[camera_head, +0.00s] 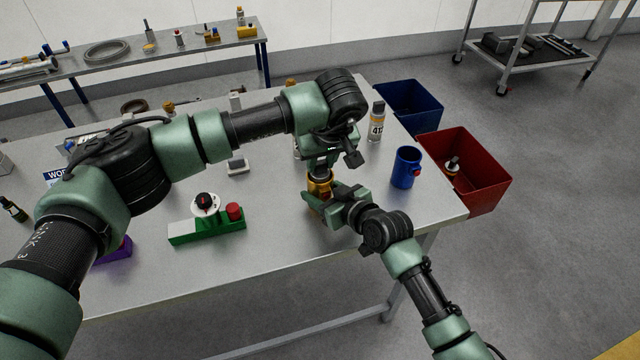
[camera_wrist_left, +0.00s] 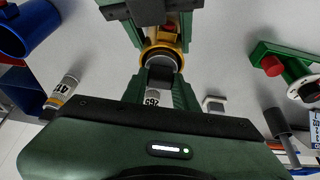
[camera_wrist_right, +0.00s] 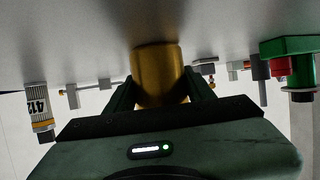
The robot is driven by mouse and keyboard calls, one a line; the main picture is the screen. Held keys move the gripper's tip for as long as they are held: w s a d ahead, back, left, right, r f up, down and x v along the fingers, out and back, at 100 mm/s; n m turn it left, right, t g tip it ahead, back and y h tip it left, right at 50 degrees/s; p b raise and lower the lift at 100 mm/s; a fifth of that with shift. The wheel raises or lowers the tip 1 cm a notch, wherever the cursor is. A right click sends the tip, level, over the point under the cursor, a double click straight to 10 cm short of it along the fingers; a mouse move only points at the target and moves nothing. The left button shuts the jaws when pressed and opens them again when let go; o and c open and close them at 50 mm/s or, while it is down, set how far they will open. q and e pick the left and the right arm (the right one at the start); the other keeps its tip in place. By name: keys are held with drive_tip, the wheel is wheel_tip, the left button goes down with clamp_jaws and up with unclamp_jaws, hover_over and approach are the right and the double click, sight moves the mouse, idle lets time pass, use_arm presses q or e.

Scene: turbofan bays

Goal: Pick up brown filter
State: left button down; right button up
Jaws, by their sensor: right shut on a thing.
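The brown filter, a brassy cylinder (camera_head: 318,187), is upright near the table's front right part. It fills the space between the fingers of my right gripper (camera_wrist_right: 162,88), which is shut on it. Its shiny side (camera_wrist_right: 157,72) shows in the right wrist view. My left gripper (camera_head: 321,165) is just above the filter, pointing down. In the left wrist view its fingers are apart, with the filter's gold ring (camera_wrist_left: 163,50) and a grey top at their tips. I cannot tell whether they touch it. The arms hide part of the filter.
A red bin (camera_head: 487,190) and a blue bin (camera_head: 425,105) sit beyond the table's right edge. A green block with a dial and red button (camera_head: 208,230) lies to the left.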

use_arm(q)
wheel_tip(320, 180, up, 18)
idle(0.6)
use_arm(e)
drive_tip(key=o, duration=1.7)
